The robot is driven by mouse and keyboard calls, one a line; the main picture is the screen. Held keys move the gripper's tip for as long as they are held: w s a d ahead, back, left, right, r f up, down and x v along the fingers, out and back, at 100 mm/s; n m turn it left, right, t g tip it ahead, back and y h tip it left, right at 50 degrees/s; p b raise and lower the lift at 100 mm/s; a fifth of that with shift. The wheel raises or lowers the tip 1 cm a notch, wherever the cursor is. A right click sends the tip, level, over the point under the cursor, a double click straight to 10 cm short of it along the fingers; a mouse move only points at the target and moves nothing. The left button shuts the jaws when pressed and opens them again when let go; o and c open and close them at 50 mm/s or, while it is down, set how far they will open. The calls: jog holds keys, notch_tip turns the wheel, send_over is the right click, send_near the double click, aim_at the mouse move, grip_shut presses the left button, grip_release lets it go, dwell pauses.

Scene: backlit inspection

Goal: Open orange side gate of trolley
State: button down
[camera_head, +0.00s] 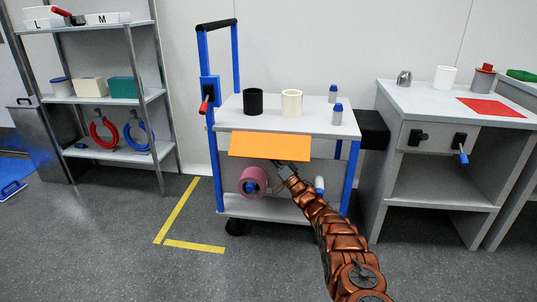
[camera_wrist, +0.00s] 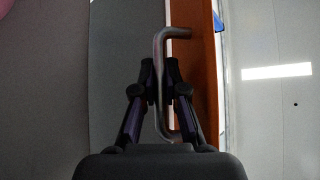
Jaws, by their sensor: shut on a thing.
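The trolley (camera_head: 235,123) stands mid-view in the head view, with blue posts and grey shelves. Its orange side gate (camera_head: 268,146) is a flat panel below the top shelf, its lower edge tilted out toward me. The gate shows edge-on in the wrist view (camera_wrist: 207,70). A bent metal handle (camera_wrist: 178,33) stands out from the gate. My gripper (camera_wrist: 161,75) is shut on the handle's straight bar, one finger on each side. In the head view my gripper (camera_head: 284,172) is at the gate's lower edge, and the handle is hard to make out.
A black cup (camera_head: 252,102), a cream cup (camera_head: 291,103) and two small blue-capped bottles stand on the trolley top. A pink roll (camera_head: 253,181) is on the lower shelf. A red-handled lever (camera_head: 205,104) is on the left post. A grey cabinet (camera_head: 400,180) stands close on the right.

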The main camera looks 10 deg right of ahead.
jog(key=shift+w+f, duration=0.2)
jog(key=shift+w, duration=0.05)
dwell(0.4)
jog(key=c, duration=1.5)
grip_release()
jog(key=shift+d, duration=0.1)
jog(key=shift+v, duration=5.95)
